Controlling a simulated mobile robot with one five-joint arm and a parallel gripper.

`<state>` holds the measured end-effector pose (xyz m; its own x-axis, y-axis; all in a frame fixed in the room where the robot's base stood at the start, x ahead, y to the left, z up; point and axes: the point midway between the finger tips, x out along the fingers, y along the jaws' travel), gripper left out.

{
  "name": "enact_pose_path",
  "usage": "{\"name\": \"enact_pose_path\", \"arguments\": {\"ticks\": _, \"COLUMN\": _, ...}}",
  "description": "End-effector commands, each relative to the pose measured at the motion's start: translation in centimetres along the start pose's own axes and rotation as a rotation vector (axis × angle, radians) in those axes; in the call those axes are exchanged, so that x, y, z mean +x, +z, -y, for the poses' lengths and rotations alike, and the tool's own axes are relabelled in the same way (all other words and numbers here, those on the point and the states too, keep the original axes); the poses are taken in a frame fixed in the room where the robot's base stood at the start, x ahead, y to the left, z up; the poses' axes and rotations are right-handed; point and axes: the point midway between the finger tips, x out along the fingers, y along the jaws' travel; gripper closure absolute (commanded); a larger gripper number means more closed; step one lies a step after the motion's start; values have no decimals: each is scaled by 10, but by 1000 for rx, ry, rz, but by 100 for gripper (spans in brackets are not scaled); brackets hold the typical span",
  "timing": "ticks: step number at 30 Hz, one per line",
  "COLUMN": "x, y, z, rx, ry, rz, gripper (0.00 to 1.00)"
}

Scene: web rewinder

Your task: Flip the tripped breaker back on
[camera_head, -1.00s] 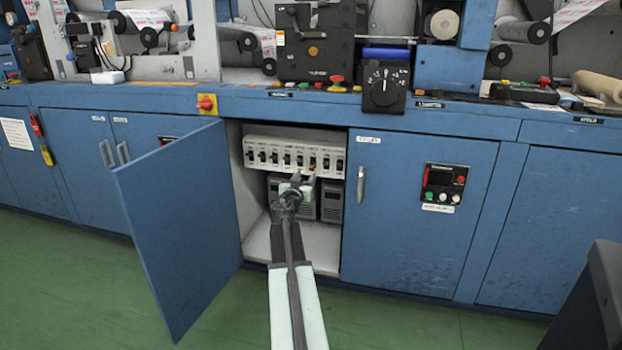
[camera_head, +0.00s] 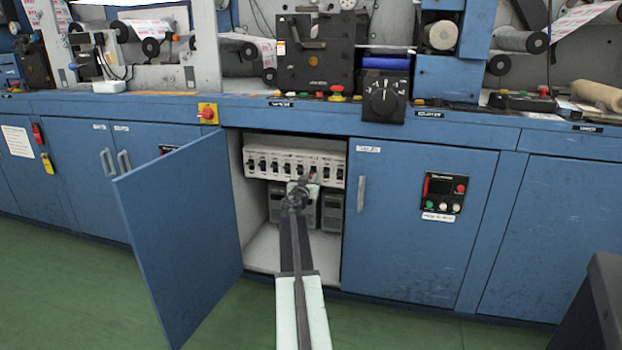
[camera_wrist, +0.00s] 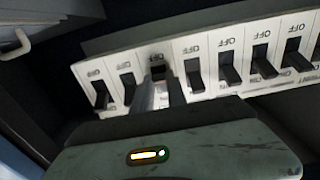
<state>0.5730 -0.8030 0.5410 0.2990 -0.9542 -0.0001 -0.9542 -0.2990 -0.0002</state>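A white breaker panel (camera_head: 296,152) with a row of dark switch levers is inside the open cabinet; it also shows in the wrist view (camera_wrist: 200,88). In the wrist view, one lever (camera_wrist: 160,70), third from the left, sits up against its OFF label, opposite to its neighbours, which point down in that picture. My gripper (camera_head: 303,183) is in front of the panel's lower right part. In the wrist view my two grey fingers (camera_wrist: 159,88) are a narrow gap apart, with their tips at that odd lever. Whether they touch it is unclear.
The blue cabinet door (camera_head: 182,230) stands open on the left. Grey boxes (camera_head: 332,210) are below the panel. A closed blue door (camera_head: 400,240) with a control box (camera_head: 443,196) is on the right. A dark object (camera_head: 597,310) is at the lower right. Green floor is clear in front.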

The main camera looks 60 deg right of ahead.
Motion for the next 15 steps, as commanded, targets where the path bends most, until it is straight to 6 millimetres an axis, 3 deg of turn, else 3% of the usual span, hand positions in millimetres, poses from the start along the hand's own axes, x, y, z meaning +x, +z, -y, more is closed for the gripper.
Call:
{"name": "enact_pose_path", "arguments": {"ticks": 2, "x": 6, "y": 0, "z": 1, "rx": 0, "ry": -3, "rz": 0, "gripper": 100}}
{"name": "enact_pose_path", "arguments": {"ticks": 15, "x": -1, "y": -17, "z": 1, "rx": 2, "ry": -3, "rz": 135, "gripper": 100}}
